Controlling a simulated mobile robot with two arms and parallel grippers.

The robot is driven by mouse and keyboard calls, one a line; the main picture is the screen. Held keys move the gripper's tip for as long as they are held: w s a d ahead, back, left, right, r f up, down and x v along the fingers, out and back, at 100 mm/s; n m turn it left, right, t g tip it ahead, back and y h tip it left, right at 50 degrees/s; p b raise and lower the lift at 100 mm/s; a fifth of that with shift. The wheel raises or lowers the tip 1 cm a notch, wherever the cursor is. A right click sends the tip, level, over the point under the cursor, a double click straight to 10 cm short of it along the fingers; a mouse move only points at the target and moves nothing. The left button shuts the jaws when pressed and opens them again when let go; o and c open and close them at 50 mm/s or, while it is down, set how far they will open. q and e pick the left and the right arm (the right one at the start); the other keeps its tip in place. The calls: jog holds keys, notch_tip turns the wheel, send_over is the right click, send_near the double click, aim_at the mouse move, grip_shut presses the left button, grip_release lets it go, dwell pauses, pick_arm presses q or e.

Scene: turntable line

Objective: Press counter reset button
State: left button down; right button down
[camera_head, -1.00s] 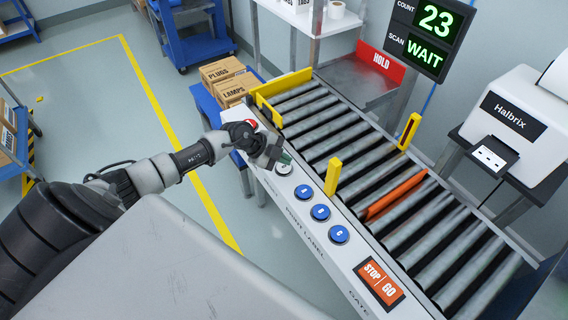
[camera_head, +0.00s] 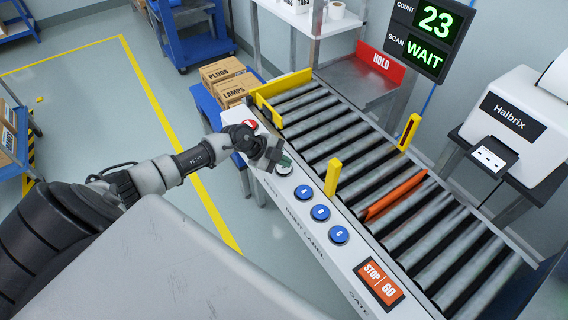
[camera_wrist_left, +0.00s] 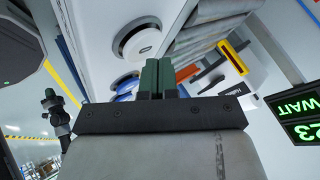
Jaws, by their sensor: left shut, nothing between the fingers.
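The counter reset button, a white round cap in a dark ring, sits on the conveyor's pale side rail; it shows in the head view (camera_head: 284,169) and in the wrist view (camera_wrist_left: 141,40). My left gripper (camera_head: 284,160) is shut and empty, its green fingertips right by the button in the head view. In the wrist view the closed fingers (camera_wrist_left: 158,78) lie below the button in the picture; I cannot tell whether they touch it. The counter display (camera_head: 434,30) reads 23 and WAIT. My right gripper is not in view.
Blue buttons A (camera_head: 304,192), B (camera_head: 320,213) and C (camera_head: 338,235) line the rail, with an orange STOP/GO panel (camera_head: 380,286) farther along. A red button (camera_head: 250,124) is behind my gripper. Yellow posts (camera_head: 333,176) and an orange bar (camera_head: 396,196) stand at the rollers.

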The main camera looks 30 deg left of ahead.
aim_at(284, 168)
pick_arm(q)
jog(key=shift+f, duration=0.6)
dwell(0.7)
dwell(0.4)
jog(key=shift+r+p, duration=0.95)
jog(key=shift+p, duration=0.1)
notch_tip(284, 168, up, 5)
jog(key=p, duration=0.6)
jog(key=shift+r, duration=0.1)
